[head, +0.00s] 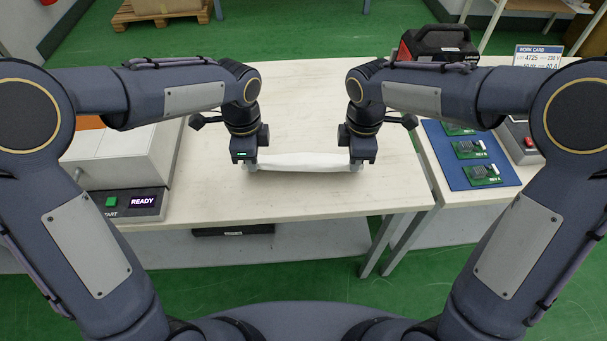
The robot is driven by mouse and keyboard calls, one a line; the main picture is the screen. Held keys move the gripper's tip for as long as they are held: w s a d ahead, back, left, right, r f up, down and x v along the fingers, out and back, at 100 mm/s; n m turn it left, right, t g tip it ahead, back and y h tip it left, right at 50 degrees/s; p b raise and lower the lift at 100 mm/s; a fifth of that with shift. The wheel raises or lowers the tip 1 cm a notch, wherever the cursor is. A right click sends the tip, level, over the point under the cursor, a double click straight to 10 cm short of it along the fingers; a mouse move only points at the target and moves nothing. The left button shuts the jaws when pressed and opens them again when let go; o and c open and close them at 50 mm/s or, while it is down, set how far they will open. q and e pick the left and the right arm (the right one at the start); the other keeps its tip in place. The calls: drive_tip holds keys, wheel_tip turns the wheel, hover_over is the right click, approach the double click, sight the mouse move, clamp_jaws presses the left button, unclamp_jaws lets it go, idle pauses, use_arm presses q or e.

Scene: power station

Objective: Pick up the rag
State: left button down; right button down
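The rag (304,162) is a white, long, narrow strip near the front edge of the pale wooden table (300,100). It spans the gap between my two grippers, with one end at each. My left gripper (250,166) points down at the rag's left end, and my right gripper (357,166) points down at its right end. The fingertips are small and partly hidden, so I cannot tell whether they are closed on the cloth. I also cannot tell whether the rag rests on the table or hangs just above it.
A white machine (120,155) with a READY display (143,201) stands at the left. At the right, a blue mat (455,183) holds green circuit boards (468,149) beside a box with a red button (528,143). A black-and-red case (437,42) stands behind. The table's middle is clear.

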wheel_tip(320, 180, up, 13)
drive_tip(key=p, duration=1.2)
drive_tip(key=shift+r+p, duration=0.15)
drive_tip(key=shift+p, duration=0.15)
drive_tip(key=shift+a, duration=0.15)
